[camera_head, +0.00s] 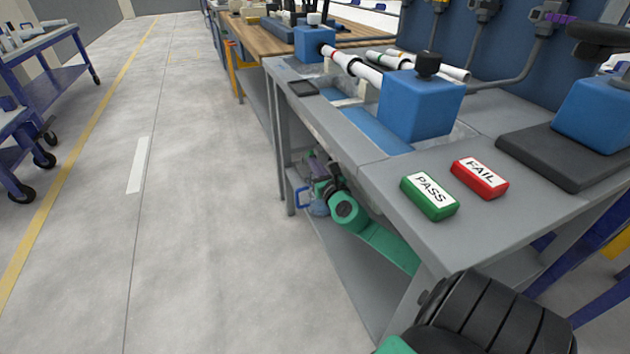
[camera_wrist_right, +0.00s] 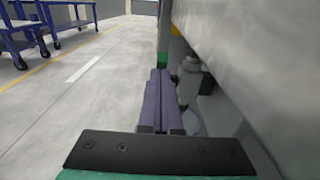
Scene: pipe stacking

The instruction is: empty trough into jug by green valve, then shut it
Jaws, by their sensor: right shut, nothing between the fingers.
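My right gripper (camera_head: 318,168) reaches along the front of the grey bench, below its top. In the right wrist view its purple fingers (camera_wrist_right: 160,74) are together with nothing between them. A small green piece (camera_wrist_right: 162,60), perhaps the green valve's handle, shows just beyond the fingertips; I cannot tell whether they touch. A grey fitting (camera_wrist_right: 189,78) hangs right of the fingers. A clear jug (camera_head: 319,208) with a blue handle stands under the bench, partly hidden by my wrist. The trough (camera_head: 378,130), showing blue, is set into the bench top. My left gripper is out of view.
Blue blocks (camera_head: 420,103) hold a white pipe (camera_head: 350,65) over the trough. A green PASS block (camera_head: 429,195) and a red FAIL block (camera_head: 479,177) lie near the bench's front edge. The floor left of the bench is clear up to the blue carts (camera_head: 55,85).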

